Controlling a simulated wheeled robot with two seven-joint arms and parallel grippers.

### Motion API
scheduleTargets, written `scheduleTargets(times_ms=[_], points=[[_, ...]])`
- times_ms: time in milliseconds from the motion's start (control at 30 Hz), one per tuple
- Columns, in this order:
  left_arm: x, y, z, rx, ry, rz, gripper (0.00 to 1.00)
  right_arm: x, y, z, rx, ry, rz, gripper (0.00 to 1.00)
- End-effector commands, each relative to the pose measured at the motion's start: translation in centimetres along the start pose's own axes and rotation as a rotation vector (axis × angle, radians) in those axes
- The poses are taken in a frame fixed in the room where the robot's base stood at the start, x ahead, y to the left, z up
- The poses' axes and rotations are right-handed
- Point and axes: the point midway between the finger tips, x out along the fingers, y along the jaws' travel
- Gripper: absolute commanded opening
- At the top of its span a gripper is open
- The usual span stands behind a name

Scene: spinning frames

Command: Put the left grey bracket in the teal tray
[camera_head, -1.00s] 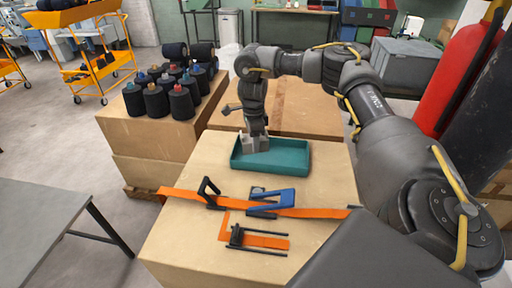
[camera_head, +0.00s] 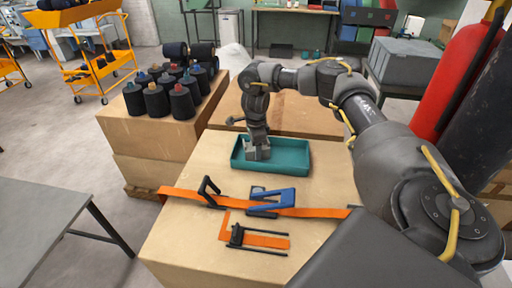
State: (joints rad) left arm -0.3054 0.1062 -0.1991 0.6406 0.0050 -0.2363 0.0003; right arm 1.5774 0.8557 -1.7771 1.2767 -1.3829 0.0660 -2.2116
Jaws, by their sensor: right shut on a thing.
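The teal tray (camera_head: 290,166) lies on the cardboard box top, toward its back. My right gripper (camera_head: 257,146) points down over the left part of the tray. It is shut on a small grey bracket (camera_head: 259,154), which is partly hidden by the fingers. The bracket is low inside the tray's outline; I cannot tell whether it touches the tray floor. My left gripper is not in view.
Several dark yarn cones (camera_head: 158,100) stand on a box at the left.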

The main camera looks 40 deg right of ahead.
Motion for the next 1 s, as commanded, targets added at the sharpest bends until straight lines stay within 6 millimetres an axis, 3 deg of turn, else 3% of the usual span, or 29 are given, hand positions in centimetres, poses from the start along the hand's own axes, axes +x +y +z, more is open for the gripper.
scheduleTargets(times_ms=[67, 100, 233, 633, 767, 1000], points=[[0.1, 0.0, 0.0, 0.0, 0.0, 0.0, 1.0, 0.3, 0.0, 0.0, 0.0, 0.0, 0.0, 0.25], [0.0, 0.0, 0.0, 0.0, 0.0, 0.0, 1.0, 0.2, 0.0, 0.0, 0.0, 0.0, 0.0, 0.54], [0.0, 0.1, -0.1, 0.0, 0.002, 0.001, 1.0, 0.2, 0.0, 0.0, 0.0, 0.0, 0.0, 0.7], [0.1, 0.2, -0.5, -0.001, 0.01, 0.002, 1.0, -0.7, 0.0, 0.1, 0.0, -0.002, -0.001, 0.7], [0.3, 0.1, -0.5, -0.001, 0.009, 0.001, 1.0, -2.9, -0.1, 0.1, 0.0, -0.003, -0.003, 0.7], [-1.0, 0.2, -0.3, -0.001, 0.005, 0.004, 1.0, -8.5, -0.1, 0.1, -0.001, -0.001, -0.005, 0.7]])
